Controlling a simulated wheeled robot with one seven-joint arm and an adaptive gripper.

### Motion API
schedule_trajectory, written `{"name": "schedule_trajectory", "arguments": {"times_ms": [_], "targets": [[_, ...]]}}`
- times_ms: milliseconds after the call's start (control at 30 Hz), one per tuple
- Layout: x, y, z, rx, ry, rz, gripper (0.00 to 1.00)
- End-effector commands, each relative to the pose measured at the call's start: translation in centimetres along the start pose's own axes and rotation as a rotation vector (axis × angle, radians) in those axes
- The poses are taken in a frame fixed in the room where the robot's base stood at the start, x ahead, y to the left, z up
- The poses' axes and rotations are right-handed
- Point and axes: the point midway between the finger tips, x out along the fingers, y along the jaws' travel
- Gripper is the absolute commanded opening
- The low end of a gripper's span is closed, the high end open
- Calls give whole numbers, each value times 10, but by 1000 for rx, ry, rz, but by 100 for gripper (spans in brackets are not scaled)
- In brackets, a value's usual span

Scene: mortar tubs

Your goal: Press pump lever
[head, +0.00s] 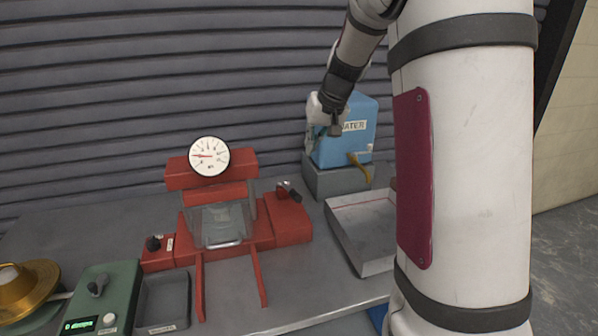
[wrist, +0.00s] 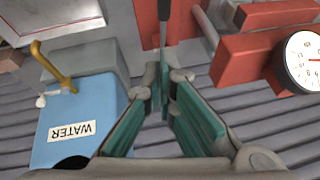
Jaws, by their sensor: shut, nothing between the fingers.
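A red press with a round white gauge (head: 209,156) stands on the bench in the head view; the gauge also shows in the wrist view (wrist: 305,60). On its right is a red block (head: 288,218) with a short lever (head: 288,190) on top, which looks like the pump lever. My gripper (head: 335,131) is up and to the right of that lever, in front of the blue water container. In the wrist view its green-padded fingers (wrist: 164,78) are shut and empty. A thin dark rod (wrist: 163,28) shows just beyond the fingertips; I cannot tell whether they touch it.
The blue water container (head: 362,136) with a yellow tap stands on a grey block (head: 338,182). A pale tray (head: 350,237) lies in front of it. A green scale box (head: 103,292) and a small dark tray (head: 163,302) are at the left. A ribbed wall is behind.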

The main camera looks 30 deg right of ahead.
Motion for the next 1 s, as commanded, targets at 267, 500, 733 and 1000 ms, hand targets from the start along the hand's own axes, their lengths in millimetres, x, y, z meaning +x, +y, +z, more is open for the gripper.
{"name": "schedule_trajectory", "arguments": {"times_ms": [267, 500, 733, 1000], "targets": [[-2, -3, -4, -2, -8, 5, 0], [-1, -3, -3, -2, -8, 5, 0], [14, -3, -2, -3, -11, 5, 0], [65, -2, -1, -1, -13, 5, 0]]}}
